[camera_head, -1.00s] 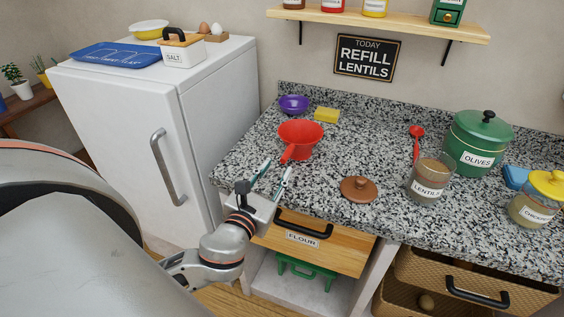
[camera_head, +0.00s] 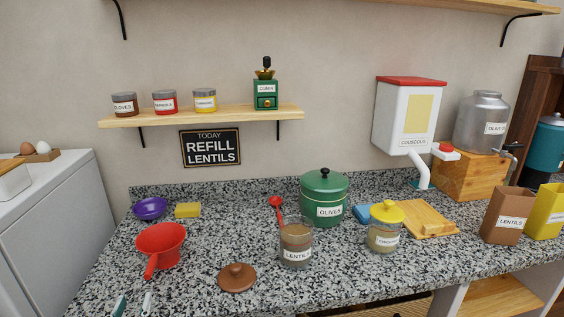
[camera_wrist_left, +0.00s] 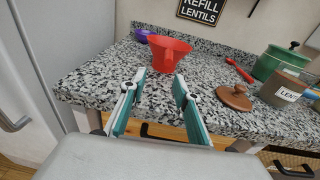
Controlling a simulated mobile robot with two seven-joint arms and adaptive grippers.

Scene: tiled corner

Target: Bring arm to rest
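My left gripper shows at the bottom left edge of the head view (camera_head: 133,305), only its fingertips visible. In the left wrist view its two teal fingers (camera_wrist_left: 158,105) stand apart with nothing between them. It is in front of the counter's front edge. Beyond it on the counter (camera_head: 200,278) is a red funnel-like pan (camera_head: 161,244), apart from the fingers; it also shows in the left wrist view (camera_wrist_left: 166,54). My right gripper is in neither view.
On the counter are a brown lid (camera_head: 237,278), an open lentil jar (camera_head: 296,243), a red scoop (camera_head: 277,203), a green olives pot (camera_head: 324,198), a yellow-lidded jar (camera_head: 385,228), a purple bowl (camera_head: 150,208) and a yellow sponge (camera_head: 188,210). A white fridge (camera_head: 55,220) stands left.

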